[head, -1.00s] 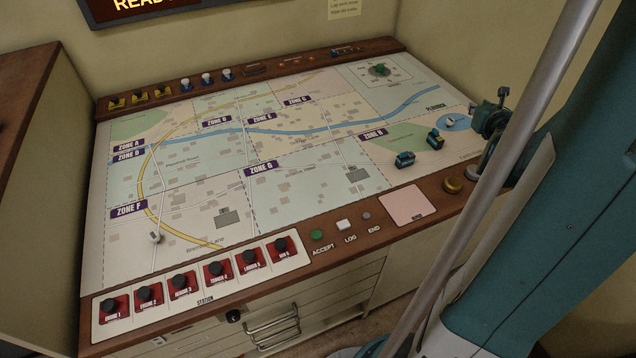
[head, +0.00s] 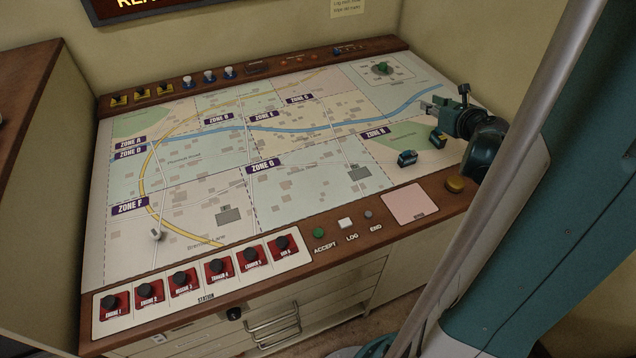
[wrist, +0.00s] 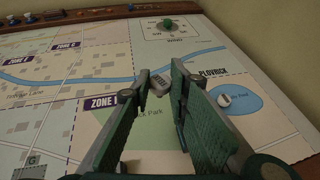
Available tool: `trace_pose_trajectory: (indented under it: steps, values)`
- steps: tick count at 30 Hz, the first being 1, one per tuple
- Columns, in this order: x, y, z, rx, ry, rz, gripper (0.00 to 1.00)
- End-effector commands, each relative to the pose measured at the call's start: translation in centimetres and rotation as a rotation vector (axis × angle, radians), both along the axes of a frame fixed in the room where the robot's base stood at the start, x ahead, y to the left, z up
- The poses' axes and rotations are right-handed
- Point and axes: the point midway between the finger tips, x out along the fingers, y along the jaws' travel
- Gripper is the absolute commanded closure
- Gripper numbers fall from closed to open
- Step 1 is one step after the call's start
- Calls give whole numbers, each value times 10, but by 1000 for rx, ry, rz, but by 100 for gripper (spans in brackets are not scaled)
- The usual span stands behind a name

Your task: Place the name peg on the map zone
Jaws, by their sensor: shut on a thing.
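The name peg is a small pale grey block (wrist: 160,83) with dark marks on it, seen between my fingertips in the wrist view. My gripper (head: 428,107) is shut on it and holds it over the right part of the map, near the river.
A small white piece (wrist: 225,100) sits on the blue pond. Red station blocks (head: 182,282) and buttons (head: 345,223) line the front edge.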

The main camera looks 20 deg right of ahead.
Motion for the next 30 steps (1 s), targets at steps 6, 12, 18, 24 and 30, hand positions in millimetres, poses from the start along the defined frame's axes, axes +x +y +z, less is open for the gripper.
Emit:
trace_pose_trajectory:
  steps: [6,12,18,24,30]
  values:
    - [24,81,-6,0,-1,224,88]
    - [35,158,-5,0,-1,440,88]
    - [36,235,2,0,-1,662,88]
    - [28,300,13,-1,-1,862,88]
    - [19,341,22,-1,-2,994,88]
